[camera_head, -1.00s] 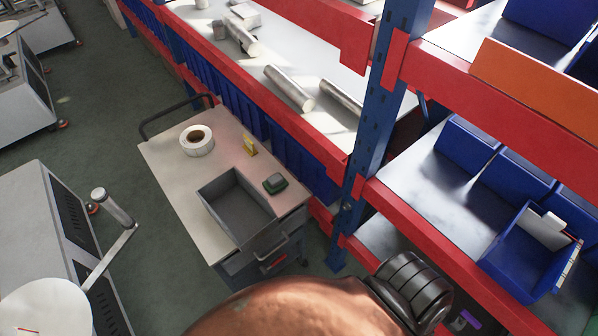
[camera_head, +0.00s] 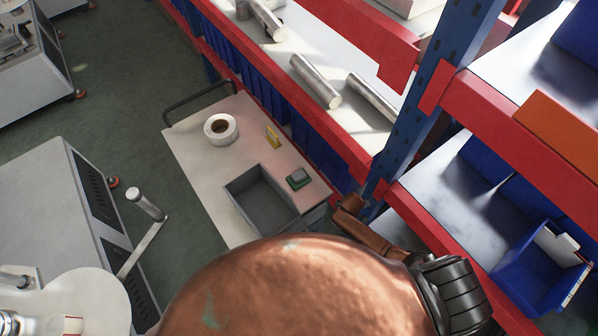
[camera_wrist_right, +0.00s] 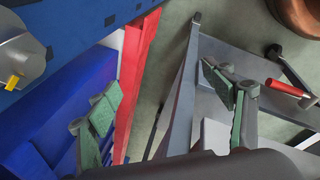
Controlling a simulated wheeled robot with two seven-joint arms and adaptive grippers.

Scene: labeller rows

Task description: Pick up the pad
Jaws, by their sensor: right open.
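The pad looks to be the small dark green-topped block (camera_head: 298,178). It lies on the cart top (camera_head: 190,155), just right of a grey open tray (camera_head: 262,203). I cannot see it in the right wrist view. My right gripper (camera_wrist_right: 160,85) is open and empty there, its two green-padded fingers spread wide. A red beam and the floor show between and behind them. In the head view, a brown part of my own body shows near the cart's front right corner, but no gripper fingers are clear. My left gripper is in neither view.
A white tape roll (camera_head: 221,129) and a small yellow item (camera_head: 273,136) stand on the cart. A rack with a blue post (camera_head: 428,95) and red beams (camera_head: 437,226) stands close at the right. A grey machine (camera_head: 45,200) stands at the left, with floor between.

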